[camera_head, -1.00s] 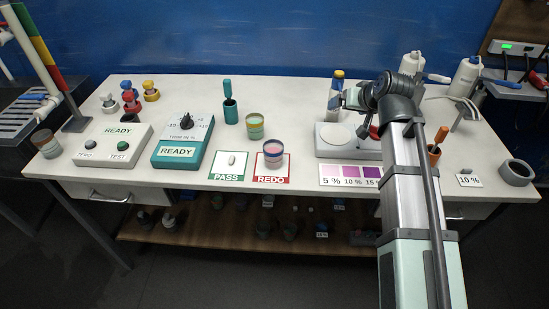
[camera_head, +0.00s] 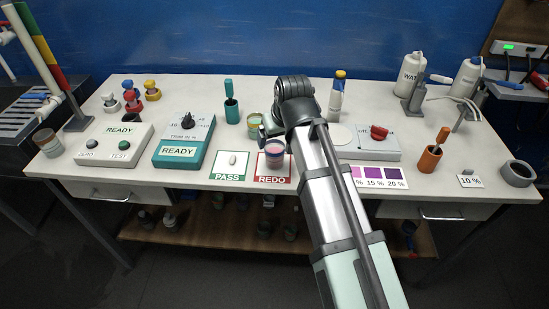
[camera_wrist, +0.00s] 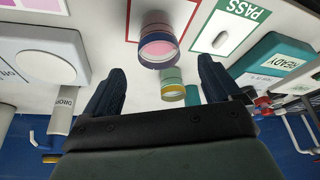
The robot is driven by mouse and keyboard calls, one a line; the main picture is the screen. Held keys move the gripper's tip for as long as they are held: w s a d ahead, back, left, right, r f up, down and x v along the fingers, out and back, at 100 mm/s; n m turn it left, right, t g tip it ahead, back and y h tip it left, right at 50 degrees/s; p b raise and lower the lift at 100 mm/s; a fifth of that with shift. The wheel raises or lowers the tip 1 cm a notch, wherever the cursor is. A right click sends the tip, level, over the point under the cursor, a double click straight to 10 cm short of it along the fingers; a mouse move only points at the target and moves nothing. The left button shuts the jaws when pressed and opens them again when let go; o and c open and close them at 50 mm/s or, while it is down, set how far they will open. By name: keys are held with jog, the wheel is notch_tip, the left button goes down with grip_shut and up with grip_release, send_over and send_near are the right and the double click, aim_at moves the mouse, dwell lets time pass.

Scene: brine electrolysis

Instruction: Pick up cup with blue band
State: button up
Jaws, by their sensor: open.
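The cup with the blue band (camera_head: 274,153) stands upright on the red-edged REDO card; pink shows inside it. In the wrist view this cup (camera_wrist: 158,42) is near the top middle, its dark blue band around the rim, beyond the fingertips. A second cup with a yellow band (camera_wrist: 172,91) and green contents shows between my fingers in that view; in the head view this cup (camera_head: 254,122) is partly hidden by my wrist. My gripper (camera_wrist: 161,66) is open and empty, above the table near both cups. Its fingers are hardly visible in the head view.
The PASS card (camera_head: 230,167) with a white pill-shaped piece lies left of the REDO card (camera_head: 264,180). A teal dial box (camera_head: 184,140) stands further left, a teal holder (camera_head: 231,110) behind. A white balance (camera_head: 365,143) and bottle (camera_head: 336,100) are to the right.

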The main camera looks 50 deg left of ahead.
aim_at(275, 155)
jog(key=shift+x, duration=5.55)
jog(key=shift+w+d, duration=0.1)
jog(key=shift+c, duration=0.2)
jog(key=c, duration=1.2)
jog(key=shift+o, duration=0.2)
jog(key=shift+r, duration=0.15)
